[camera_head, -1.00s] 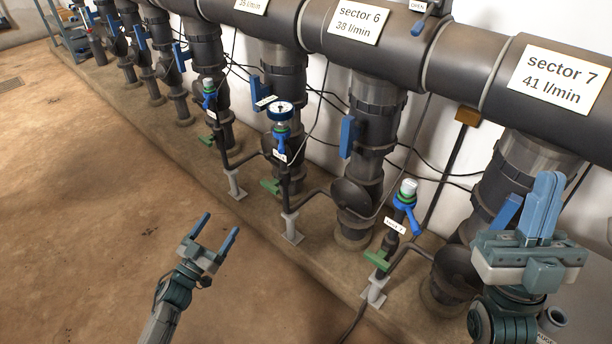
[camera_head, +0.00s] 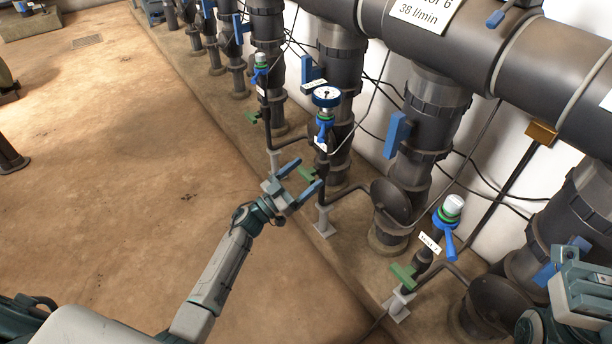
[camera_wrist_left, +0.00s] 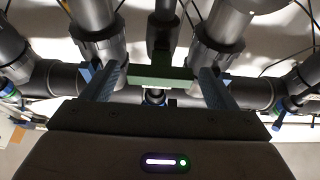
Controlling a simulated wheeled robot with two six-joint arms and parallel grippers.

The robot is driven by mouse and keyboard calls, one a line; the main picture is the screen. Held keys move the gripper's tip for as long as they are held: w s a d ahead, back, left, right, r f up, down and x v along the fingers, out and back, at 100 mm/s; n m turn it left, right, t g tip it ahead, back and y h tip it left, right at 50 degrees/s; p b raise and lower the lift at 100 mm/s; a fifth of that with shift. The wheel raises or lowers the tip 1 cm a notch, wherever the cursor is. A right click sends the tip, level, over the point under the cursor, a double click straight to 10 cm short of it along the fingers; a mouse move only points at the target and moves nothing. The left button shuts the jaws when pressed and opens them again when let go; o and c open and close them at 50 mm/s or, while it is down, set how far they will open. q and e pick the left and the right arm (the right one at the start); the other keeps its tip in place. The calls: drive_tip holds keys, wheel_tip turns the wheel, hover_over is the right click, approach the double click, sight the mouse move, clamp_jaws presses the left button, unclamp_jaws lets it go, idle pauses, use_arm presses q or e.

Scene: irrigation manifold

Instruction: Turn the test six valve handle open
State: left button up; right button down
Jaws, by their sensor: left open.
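The test six valve's green handle (camera_head: 307,174) sits low on the thin pipe below the round gauge (camera_head: 327,96). My left gripper (camera_head: 309,174) is open at this handle, its blue fingers on either side of it. In the left wrist view the green handle (camera_wrist_left: 160,77) lies as a crosswise bar between the two fingers (camera_wrist_left: 158,88); I cannot tell whether they touch it. My right gripper (camera_head: 575,252) is at the right edge, partly cut off, and its finger gap is unclear.
The test seven stand with its own green handle (camera_head: 403,274) and blue lever (camera_head: 446,232) is to the right. Thick grey pipes with blue handles (camera_head: 397,135) stand behind, beneath the large manifold pipe (camera_head: 450,40). Cables hang between them.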

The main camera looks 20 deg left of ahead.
use_arm(q)
drive_tip(key=shift+w+d+r, duration=0.25)
drive_tip(key=shift+w+d, duration=0.05)
drive_tip(key=shift+w, duration=0.1)
drive_tip(key=c, duration=1)
